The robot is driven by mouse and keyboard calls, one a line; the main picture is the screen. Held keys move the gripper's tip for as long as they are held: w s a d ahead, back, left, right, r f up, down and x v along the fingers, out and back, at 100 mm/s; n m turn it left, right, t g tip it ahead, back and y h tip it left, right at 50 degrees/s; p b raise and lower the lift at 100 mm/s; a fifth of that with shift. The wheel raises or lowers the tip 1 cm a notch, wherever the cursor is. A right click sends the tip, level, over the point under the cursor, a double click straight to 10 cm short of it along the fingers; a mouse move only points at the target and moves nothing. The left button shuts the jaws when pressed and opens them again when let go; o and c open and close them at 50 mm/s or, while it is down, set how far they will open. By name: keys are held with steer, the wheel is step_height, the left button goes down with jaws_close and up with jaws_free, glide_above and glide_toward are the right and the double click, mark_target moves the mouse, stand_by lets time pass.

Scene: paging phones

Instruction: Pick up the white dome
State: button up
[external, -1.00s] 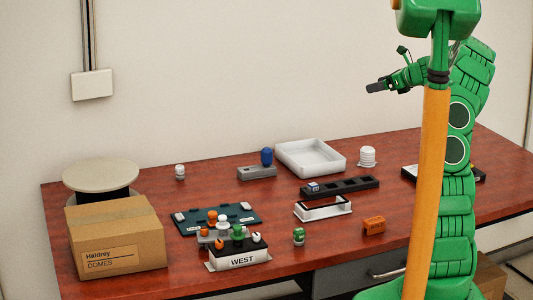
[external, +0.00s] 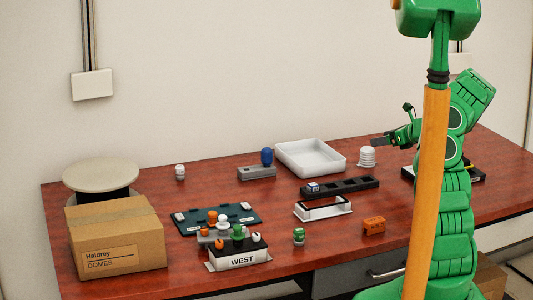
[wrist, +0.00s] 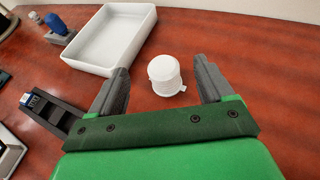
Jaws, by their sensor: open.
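A white ribbed dome (external: 367,157) stands upright on the red-brown table, right of the white tray. In the wrist view the white dome (wrist: 164,72) shows ahead, between the two fingers in the picture, with a small tab at its lower right. My gripper (external: 377,141) is open and empty, above and slightly right of the dome. In the wrist view my gripper's dark fingers (wrist: 161,66) are spread wide, one on each side of the dome; no contact shows. A smaller white-capped piece (external: 180,171) stands at the table's back left.
The white tray (external: 309,157) lies close left of the dome. A black slotted rack (external: 350,187) is in front. A blue-topped piece on a grey block (external: 257,171), a WEST stand (external: 236,260) and a cardboard box (external: 115,240) are farther left. Table around the dome is clear.

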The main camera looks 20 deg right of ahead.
mark_target(365, 157)
step_height(365, 157, down, 6)
steer(key=shift+f, duration=0.1)
steer(key=shift+x, duration=3.9)
steer(key=c, duration=1)
steer(key=shift+r, duration=0.25)
